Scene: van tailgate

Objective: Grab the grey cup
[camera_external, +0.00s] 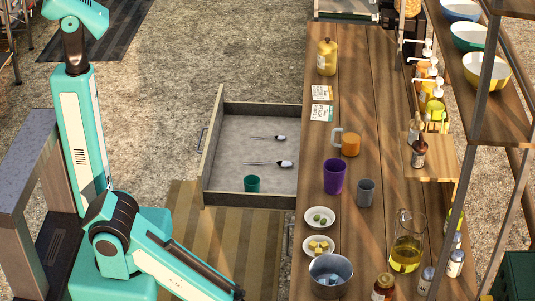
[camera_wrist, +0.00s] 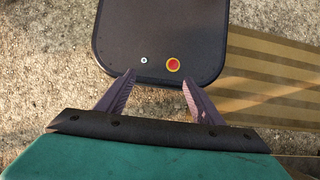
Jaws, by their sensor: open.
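The grey cup (camera_external: 366,192) stands upright on the wooden counter (camera_external: 350,80), just right of a taller purple cup (camera_external: 333,176). In the wrist view my gripper (camera_wrist: 158,76) is open, with its two fingers apart and nothing between them. It points down over a dark rounded plate with a red button, probably part of my own base. The grey cup is not in the wrist view. In the external view my forearm reaches to the bottom edge, left of the counter, and my fingers cannot be made out there.
An orange mug (camera_external: 350,145) stands behind the purple cup. Small bowls (camera_external: 319,217), a metal bucket (camera_external: 330,276) and an oil jug (camera_external: 407,243) stand in front. A shelf (camera_external: 432,158) rises at right. An open drawer (camera_external: 250,199) with a green cup (camera_external: 252,184) juts left.

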